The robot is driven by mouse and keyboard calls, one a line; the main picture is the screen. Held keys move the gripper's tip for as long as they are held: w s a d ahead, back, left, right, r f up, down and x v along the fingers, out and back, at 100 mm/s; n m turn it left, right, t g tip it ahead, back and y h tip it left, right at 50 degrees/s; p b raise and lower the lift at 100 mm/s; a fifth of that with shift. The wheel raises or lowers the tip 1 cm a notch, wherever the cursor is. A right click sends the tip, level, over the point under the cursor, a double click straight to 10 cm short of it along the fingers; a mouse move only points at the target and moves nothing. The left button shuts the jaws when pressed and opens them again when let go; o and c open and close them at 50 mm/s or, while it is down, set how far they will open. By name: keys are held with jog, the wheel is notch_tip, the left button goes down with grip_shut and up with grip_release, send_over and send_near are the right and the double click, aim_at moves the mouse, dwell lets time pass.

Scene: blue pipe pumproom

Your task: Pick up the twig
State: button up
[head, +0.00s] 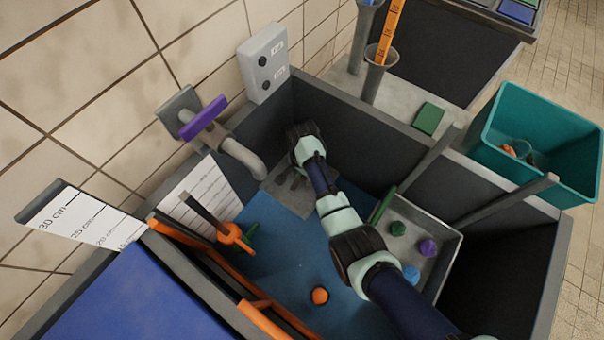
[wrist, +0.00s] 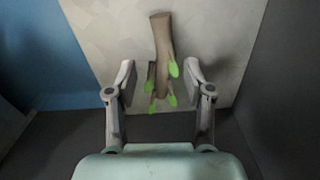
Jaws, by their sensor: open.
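The twig (wrist: 162,45) is a brown stick with bright green tips, seen in the wrist view on a pale grey plate (wrist: 100,30). My gripper (wrist: 160,68) is open, with one finger on each side of the twig's lower, green-tipped part. Gaps show between the twig and both fingers; I cannot tell the height between them. In the head view my gripper (head: 290,180) is over the grey plate (head: 272,192) at the back of the dark basin, and I cannot make out the twig there.
Dark basin walls (head: 345,118) stand close around my gripper. A grey tray (head: 452,250) with small coloured objects is to the right. An orange ball (head: 320,295) lies on the blue floor (head: 275,265). A grey spout (head: 245,158) and an orange frame (head: 225,270) are to the left.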

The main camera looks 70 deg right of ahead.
aim_at(302, 178)
jog(key=shift+f, duration=0.85)
jog(key=shift+r, duration=0.15)
jog(key=c, duration=0.9)
notch_tip(302, 178, up, 20)
jog(key=p, duration=0.9)
